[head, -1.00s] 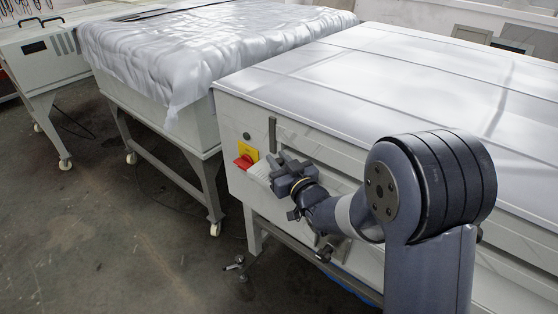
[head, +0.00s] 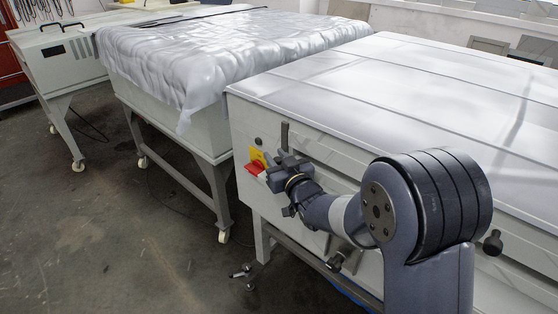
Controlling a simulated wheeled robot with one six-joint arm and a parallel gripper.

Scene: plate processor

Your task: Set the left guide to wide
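My gripper (head: 284,170) is at the left end of the front of the grey plate processor (head: 243,198), just right of a red switch (head: 256,168) on a yellow plate. A dark upright handle (head: 285,134) stands just above my gripper, near the machine's top edge. Whether it is the left guide I cannot tell. My gripper points away from the camera, so its fingertips and any contact are hidden. My forearm covers part of the machine's front. A dark knob (head: 493,243) shows right of my arm, and another (head: 335,263) lies below my wrist.
A table covered with wrinkled grey sheeting (head: 205,55) stands left of the processor, with a narrow gap between. A grey cabinet on wheels (head: 65,65) stands farther left. The concrete floor (head: 120,240) at the front left is clear.

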